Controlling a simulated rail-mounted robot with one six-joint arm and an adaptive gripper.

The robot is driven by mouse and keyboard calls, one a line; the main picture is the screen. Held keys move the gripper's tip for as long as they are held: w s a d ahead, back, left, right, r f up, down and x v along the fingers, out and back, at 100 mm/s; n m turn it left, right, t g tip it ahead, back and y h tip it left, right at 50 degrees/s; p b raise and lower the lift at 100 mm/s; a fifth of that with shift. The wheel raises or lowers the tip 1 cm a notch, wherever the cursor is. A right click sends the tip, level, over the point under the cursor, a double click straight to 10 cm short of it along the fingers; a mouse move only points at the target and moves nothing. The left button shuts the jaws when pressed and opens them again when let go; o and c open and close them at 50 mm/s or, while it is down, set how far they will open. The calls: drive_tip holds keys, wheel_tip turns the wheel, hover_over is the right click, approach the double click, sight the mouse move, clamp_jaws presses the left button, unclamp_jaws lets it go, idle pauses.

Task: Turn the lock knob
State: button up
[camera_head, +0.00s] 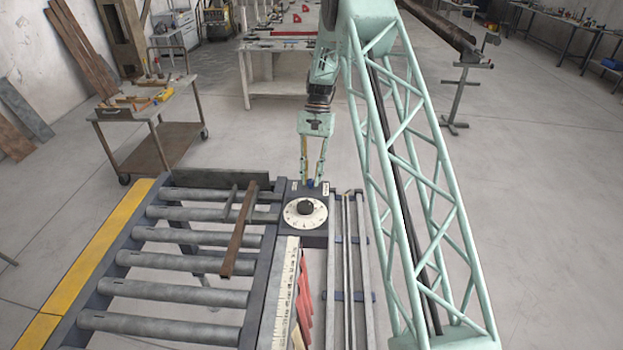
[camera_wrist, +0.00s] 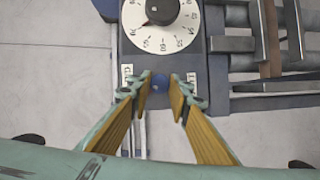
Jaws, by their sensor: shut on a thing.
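A small blue lock knob (camera_wrist: 159,82) sits at the edge of the dark panel, between two white labels that I cannot read fully. In the head view the knob (camera_head: 310,184) is mostly covered by the fingertips. My gripper (camera_head: 312,180) reaches down to it from the far side. In the wrist view the wooden-faced fingers of my gripper (camera_wrist: 160,88) are shut on the knob, one on each side. A white numbered dial (camera_head: 305,212) with a black centre knob is on the same panel; it also shows in the wrist view (camera_wrist: 161,40).
A roller conveyor (camera_head: 185,260) lies left of the panel with a brown bar (camera_head: 238,230) across it. A scale strip (camera_head: 285,300) and red wedge-shaped pieces (camera_head: 304,310) extend towards the front. A tool cart (camera_head: 150,135) stands back left. Open floor lies beyond the panel.

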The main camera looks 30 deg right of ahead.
drive_tip(key=n+h, duration=0.1)
drive_tip(key=n, duration=0.2)
drive_tip(key=n+h, duration=0.1)
drive_tip(key=n, duration=0.1)
drive_tip(key=shift+w+a+n+g, duration=0.1)
drive_tip(key=shift+a+n+g, duration=0.1)
drive_tip(key=shift+n+g, duration=0.2)
drive_tip(key=n+h+b, duration=0.1)
drive_tip(key=n+h, duration=0.1)
drive_tip(key=n, duration=0.3)
drive_tip(key=shift+a, duration=0.1)
drive_tip(key=o, duration=0.9)
drive_tip(key=shift+c, duration=0.2)
drive_tip(key=shift+r, duration=0.1)
drive_tip(key=v, duration=1.1)
drive_tip(key=shift+w+r, duration=0.25)
drive_tip(key=shift+r, duration=0.1)
drive_tip(key=shift+a, duration=0.1)
